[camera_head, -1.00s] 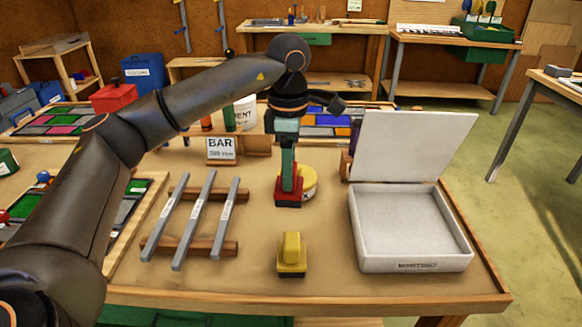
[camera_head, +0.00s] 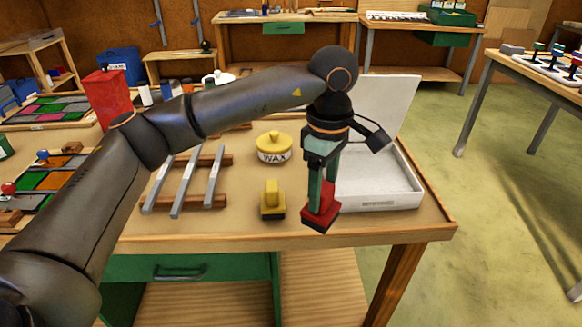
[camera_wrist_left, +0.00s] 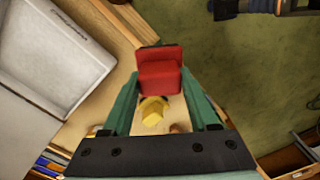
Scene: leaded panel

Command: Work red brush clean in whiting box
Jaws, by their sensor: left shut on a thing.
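My left gripper (camera_head: 322,180) is shut on the red brush (camera_head: 321,207), a red block with a dark underside. It holds the brush in front of the whiting box, near the table's front edge; the brush looks slightly tilted. In the left wrist view the red brush (camera_wrist_left: 160,72) sits between the green fingers. The white whiting box (camera_head: 385,175) stands open on the right of the table, its lid (camera_head: 385,100) raised at the back. My arm and gripper hide its left part. In the left wrist view the box (camera_wrist_left: 50,55) is at the upper left. My right gripper is not in view.
A yellow brush (camera_head: 272,200) stands on the table left of the red one. Behind it is a yellow-lidded wax tin (camera_head: 274,147). Grey bars (camera_head: 185,185) lie on wooden rests at left. The table's front edge (camera_head: 280,241) is close below.

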